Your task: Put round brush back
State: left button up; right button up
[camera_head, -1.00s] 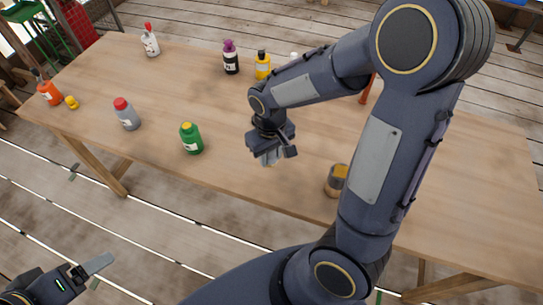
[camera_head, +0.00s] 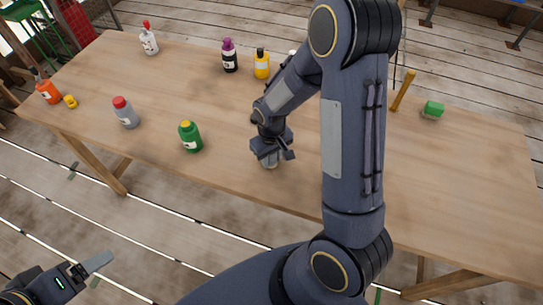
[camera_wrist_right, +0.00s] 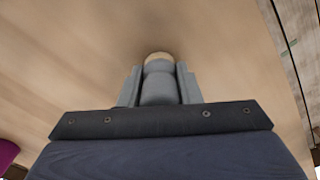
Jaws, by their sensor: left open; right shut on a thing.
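My right gripper (camera_head: 268,159) is low over the table's middle, pointing down. In the right wrist view it (camera_wrist_right: 158,88) is shut on a grey rounded thing (camera_wrist_right: 158,66) with a tan end. Most of that thing is hidden between the fingers, so I cannot tell for sure that it is the round brush. No other round brush is clearly visible. My left gripper (camera_head: 82,271) is open and empty at the lower left, off the table's front edge.
On the wooden table (camera_head: 230,172) stand a green bottle (camera_head: 190,138), a grey red-capped bottle (camera_head: 126,113), a purple-capped bottle (camera_head: 230,57) and a yellow bottle (camera_head: 262,64). A yellow stick (camera_head: 403,91) and green thing (camera_head: 433,109) are at the back right. My right arm hides the centre right.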

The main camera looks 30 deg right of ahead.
jog(key=shift+f, duration=0.25)
jog(key=o, duration=1)
jog(key=shift+r, duration=0.1)
notch_tip(320, 180, up, 12)
jog(key=shift+r, duration=0.15)
jog(key=shift+s+a+r+m+t+y, duration=0.35)
jog(key=shift+s+a+r+t+y, duration=0.5)
jog(key=shift+s+r, duration=1.35)
jog(key=shift+s+a+r+m+t+y, duration=0.5)
jog(key=shift+s+r+t, duration=0.45)
jog(key=shift+s, duration=2.5)
jog(key=shift+s+a+r+m+t+y, duration=0.25)
jog(key=shift+s+a+r+t+y, duration=0.5)
jog(key=shift+s+r, duration=1.4)
jog(key=shift+s+f+t, duration=0.25)
jog(key=shift+s+f, duration=0.35)
jog(key=shift+s, duration=0.05)
